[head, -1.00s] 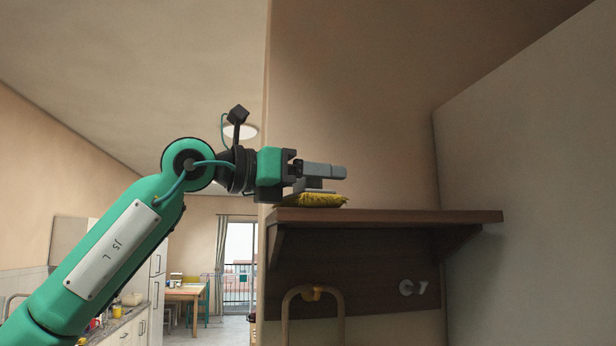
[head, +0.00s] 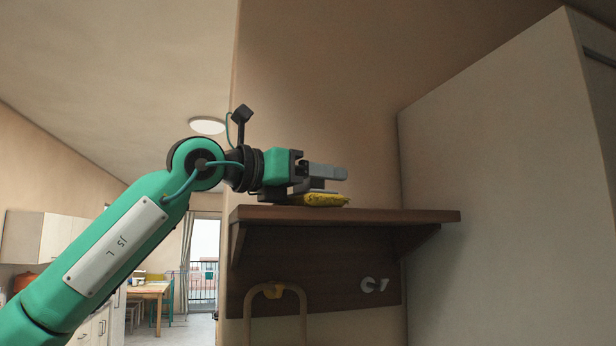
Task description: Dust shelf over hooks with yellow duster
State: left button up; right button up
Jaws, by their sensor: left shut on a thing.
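The yellow duster (head: 320,200) lies flat at the top of the brown wooden shelf (head: 400,216), near its middle. My left gripper (head: 328,178) is shut on the duster's grey holder, just above the shelf board. The yellow pad appears to touch the board's top, though the low view hides the top surface. My right gripper is not in view.
A tall pale cabinet (head: 500,190) stands to the right of the shelf. A wall edge is at the shelf's left, with a kitchen and a wooden table (head: 150,290) beyond.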

pick_arm(q)
jog(key=shift+s+d+x, duration=0.1)
jog(key=shift+s+x, duration=0.05)
jog(key=shift+x, duration=0.8)
jog(key=shift+s+d+x, duration=0.1)
jog(key=shift+s+x, duration=0.05)
jog(key=shift+x, duration=0.8)
jog(key=shift+w+d+f, duration=0.1)
jog(key=shift+w+d, duration=0.1)
jog(key=shift+d, duration=0.3)
jog(key=shift+w+d, duration=0.2)
jog(key=shift+d, duration=0.3)
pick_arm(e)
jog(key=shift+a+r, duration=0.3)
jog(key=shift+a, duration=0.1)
